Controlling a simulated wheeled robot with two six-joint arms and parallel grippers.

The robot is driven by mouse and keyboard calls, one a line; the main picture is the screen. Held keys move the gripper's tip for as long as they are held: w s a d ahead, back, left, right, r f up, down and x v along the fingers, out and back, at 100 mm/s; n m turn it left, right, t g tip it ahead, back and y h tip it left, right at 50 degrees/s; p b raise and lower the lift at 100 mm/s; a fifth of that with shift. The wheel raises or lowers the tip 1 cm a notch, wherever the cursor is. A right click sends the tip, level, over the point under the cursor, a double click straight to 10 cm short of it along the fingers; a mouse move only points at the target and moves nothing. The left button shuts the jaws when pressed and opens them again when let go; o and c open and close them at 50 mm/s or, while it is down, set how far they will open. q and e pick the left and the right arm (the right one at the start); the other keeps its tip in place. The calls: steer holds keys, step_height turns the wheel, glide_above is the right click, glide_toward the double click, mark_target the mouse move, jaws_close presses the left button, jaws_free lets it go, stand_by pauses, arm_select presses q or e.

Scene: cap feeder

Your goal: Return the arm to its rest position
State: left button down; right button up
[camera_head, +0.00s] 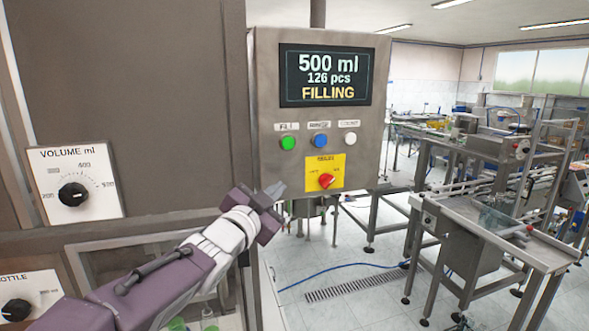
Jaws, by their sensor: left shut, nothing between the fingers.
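My left arm comes in from the lower left, purple and white. Its gripper (277,190) is shut and empty, in front of the lower left edge of the grey control box (262,100). The box carries a screen (326,76) reading 500 ml, 126 pcs, FILLING. Below it are a green button (288,143), a blue button (320,141) and a white button (350,138). A red knob (326,181) sits on a yellow plate, to the right of the gripper and apart from it. My right gripper is not in view.
A volume dial (73,194) and a second dial (15,310) are on the machine panel at left, near my arm. Green objects (178,324) show below the arm. A metal conveyor (500,235) stands at right. The floor (350,300) between is mostly clear, with a blue cable and a drain grate.

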arm_select(q)
steer(key=s+a+f+n+g+y+b, duration=0.15)
steer(key=a+f, duration=0.25)
steer(key=f, duration=0.7)
steer(key=s+a+f+n+g+y+b, duration=0.1)
steer(key=s+a+f+n+g+y, duration=0.15)
steer(key=f, duration=0.75)
steer(key=s+a+f+n+g+y+b, duration=0.1)
steer(key=a+f+n+g+y+b, duration=0.3)
steer(key=f, duration=0.7)
steer(key=s+a+f+n+g, duration=0.1)
steer(key=s+f+g, duration=0.3)
steer(key=s+f, duration=0.4)
steer(key=s+a+f+n+g+h+p, duration=0.1)
steer(key=s+f+g, duration=0.3)
steer(key=s, duration=0.9)
step_height(320, 180, down, 4)
steer(key=shift+s+a+r+n+h, duration=0.2)
steer(key=shift+a+n+h, duration=0.1)
steer(key=shift+n, duration=0.5)
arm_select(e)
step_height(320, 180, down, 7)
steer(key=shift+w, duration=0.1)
